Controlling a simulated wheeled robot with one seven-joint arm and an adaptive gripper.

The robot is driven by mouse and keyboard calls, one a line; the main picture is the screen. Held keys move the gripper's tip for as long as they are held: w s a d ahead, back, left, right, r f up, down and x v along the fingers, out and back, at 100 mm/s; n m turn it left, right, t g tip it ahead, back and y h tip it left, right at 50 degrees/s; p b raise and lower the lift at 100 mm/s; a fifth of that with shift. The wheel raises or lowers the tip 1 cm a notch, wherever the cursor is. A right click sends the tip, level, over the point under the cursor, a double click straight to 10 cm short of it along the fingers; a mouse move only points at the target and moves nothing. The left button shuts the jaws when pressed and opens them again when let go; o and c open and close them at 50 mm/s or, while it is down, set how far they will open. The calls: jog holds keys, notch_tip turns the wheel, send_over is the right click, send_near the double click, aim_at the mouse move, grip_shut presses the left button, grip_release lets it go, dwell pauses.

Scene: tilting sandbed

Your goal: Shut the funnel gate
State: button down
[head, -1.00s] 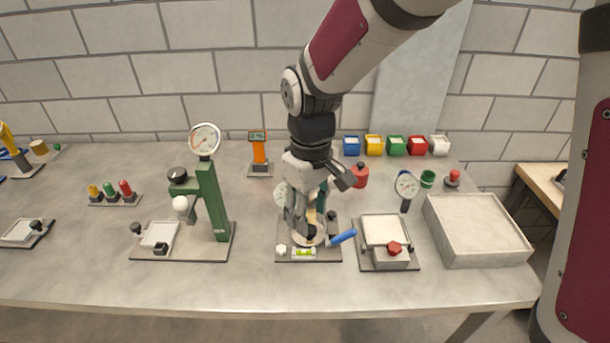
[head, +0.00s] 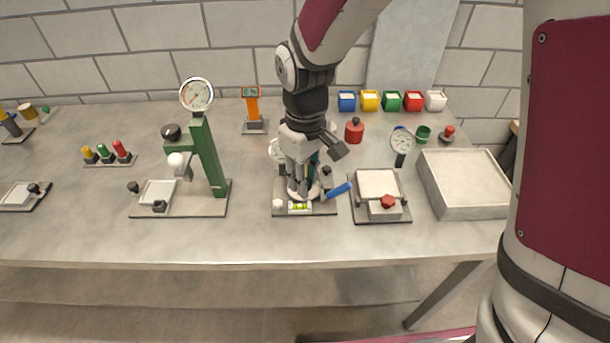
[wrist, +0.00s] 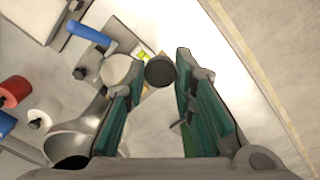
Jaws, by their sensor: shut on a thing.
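My gripper (head: 304,188) points down over a small dark base plate (head: 322,209) at the middle of the table. A pale round part (wrist: 117,70) lies just beside the left fingertip. A silvery cone-shaped part (wrist: 75,137), which may be the funnel, shows at the lower left of the wrist view. A blue handle (head: 339,190) sticks out to the right. My gripper hides most of the device in the head view, so the gate's position cannot be told.
A level vial (head: 300,207) and white knob (head: 278,204) sit at the plate's front edge. A device with a red knob (head: 387,201) stands close right, then a sand-coloured tray (head: 468,180). A green press (head: 208,155) stands left. The front table strip is clear.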

jog(key=shift+w+b, duration=0.5)
jog(key=shift+w, duration=0.9)
jog(key=shift+s, duration=0.1)
jog(key=c, duration=1.3)
grip_release()
jog(key=shift+c, duration=0.2)
notch_tip(320, 180, up, 12)
